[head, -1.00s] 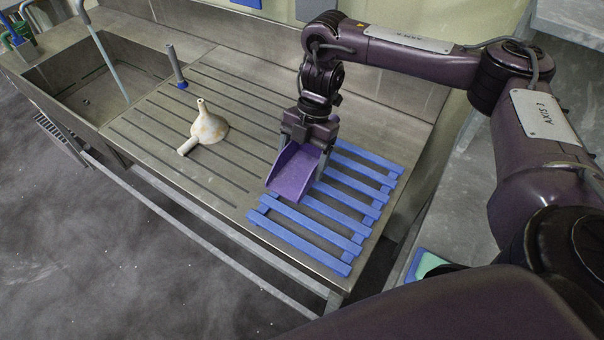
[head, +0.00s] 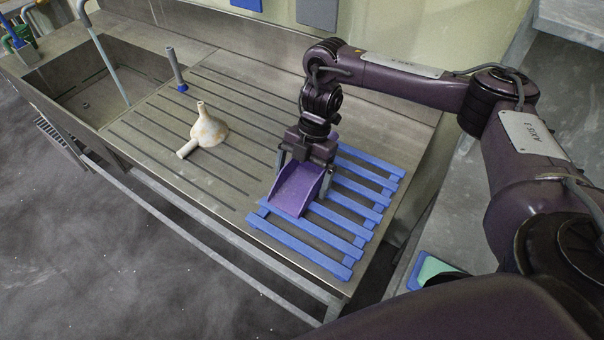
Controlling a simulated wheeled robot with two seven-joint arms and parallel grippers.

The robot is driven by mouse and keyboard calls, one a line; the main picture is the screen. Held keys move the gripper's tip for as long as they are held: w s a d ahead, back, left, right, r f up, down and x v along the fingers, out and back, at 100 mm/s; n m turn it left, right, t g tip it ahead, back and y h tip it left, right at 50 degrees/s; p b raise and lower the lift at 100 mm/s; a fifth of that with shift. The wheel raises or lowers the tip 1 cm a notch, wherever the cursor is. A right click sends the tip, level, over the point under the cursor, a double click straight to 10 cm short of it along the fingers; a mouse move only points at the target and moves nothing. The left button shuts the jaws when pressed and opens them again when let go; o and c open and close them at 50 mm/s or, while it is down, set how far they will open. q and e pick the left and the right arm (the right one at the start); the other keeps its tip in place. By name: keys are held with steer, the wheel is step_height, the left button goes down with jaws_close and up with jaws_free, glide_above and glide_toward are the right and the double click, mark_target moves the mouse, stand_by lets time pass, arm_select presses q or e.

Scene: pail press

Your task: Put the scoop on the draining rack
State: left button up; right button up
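The purple scoop (head: 295,192) lies on the left part of the blue slatted draining rack (head: 341,239), its open mouth toward the front. My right gripper (head: 303,178) is over the scoop's back end, pointing down. Its fingers are spread apart, one on each side of the scoop, and it looks open. The scoop's handle is hidden under the gripper. My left gripper is not in view.
The sink (head: 90,85) is at far left. A blue and green item (head: 428,268) lies at lower right.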

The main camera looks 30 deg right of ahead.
steer(key=shift+r, duration=0.1)
steer(key=p+v, duration=0.2)
steer(key=v, duration=1)
steer(key=shift+p, duration=0.35)
steer(key=shift+a, duration=0.1)
